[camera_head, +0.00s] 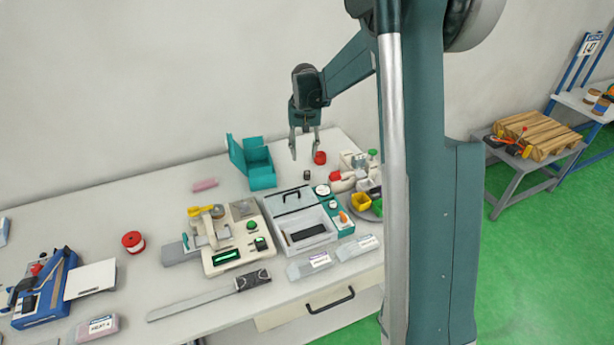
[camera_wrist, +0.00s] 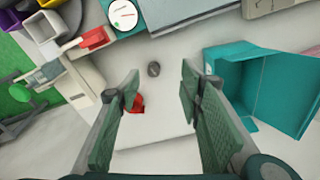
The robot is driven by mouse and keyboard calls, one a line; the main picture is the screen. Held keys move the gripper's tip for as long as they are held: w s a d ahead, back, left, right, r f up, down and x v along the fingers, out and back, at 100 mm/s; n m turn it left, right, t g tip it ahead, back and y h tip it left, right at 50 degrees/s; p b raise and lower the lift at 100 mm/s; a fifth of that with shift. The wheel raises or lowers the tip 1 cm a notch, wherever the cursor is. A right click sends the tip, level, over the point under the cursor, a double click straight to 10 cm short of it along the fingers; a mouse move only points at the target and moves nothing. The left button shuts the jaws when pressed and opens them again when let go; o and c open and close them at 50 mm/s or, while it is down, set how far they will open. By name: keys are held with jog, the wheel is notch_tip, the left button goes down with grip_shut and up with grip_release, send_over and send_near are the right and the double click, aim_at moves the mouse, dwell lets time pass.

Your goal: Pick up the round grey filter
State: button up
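A small round dark-grey piece, which looks like the filter (camera_head: 307,174), stands on the white table just in front of the red cylinder. In the wrist view the filter (camera_wrist: 154,69) lies on bare table, in the gap between the fingertips and slightly beyond them. My gripper (camera_head: 305,151) is open and empty, pointing down above the table near the filter. In the wrist view both fingers of my gripper (camera_wrist: 159,80) are wide apart and touch nothing I can make out.
The red cylinder (camera_head: 320,157) is close by, partly hidden by a finger in the wrist view (camera_wrist: 138,104). An open teal box (camera_head: 262,170) stands to the left. A device with a white dial (camera_head: 322,190) and a tray unit (camera_head: 298,237) are nearer the front.

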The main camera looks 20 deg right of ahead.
jog(key=g, duration=0.1)
send_over(307, 172)
jog(key=shift+m, duration=0.4)
notch_tip(307, 172, down, 8)
jog(key=shift+s+f, duration=0.15)
jog(key=shift+f, duration=0.15)
jog(key=shift+f, duration=1.15)
jog(key=shift+f, duration=0.15)
jog(key=shift+f, duration=2.5)
jog(key=c, duration=0.8)
